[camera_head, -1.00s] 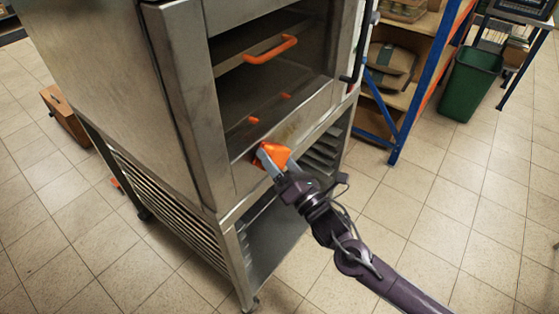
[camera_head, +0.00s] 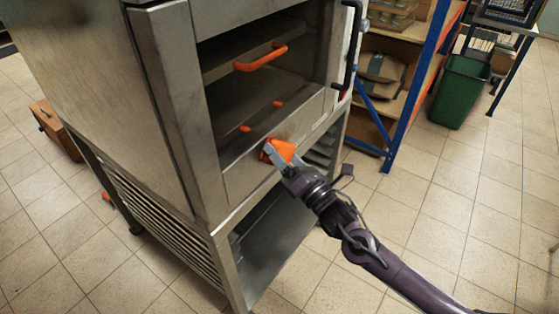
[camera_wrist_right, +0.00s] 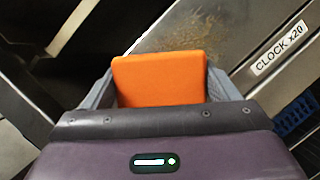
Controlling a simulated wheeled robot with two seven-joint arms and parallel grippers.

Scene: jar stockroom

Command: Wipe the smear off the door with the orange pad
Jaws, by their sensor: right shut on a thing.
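The orange pad (camera_head: 280,150) is held in my right gripper (camera_head: 274,151), at the lower panel of the steel oven door (camera_head: 240,172). In the right wrist view the pad (camera_wrist_right: 160,78) sits between both fingers of the shut gripper (camera_wrist_right: 160,88). A faint brownish smear (camera_wrist_right: 192,22) shows on the metal panel just beyond the pad's far edge. The smear is hard to make out in the head view. Whether the pad touches the panel, I cannot tell. My left gripper is not in view.
A label reading CLOCK x20 (camera_wrist_right: 280,47) is right of the smear. Blue-framed shelving (camera_head: 408,85) and a green bin (camera_head: 459,92) stand right. Floor there is clear.

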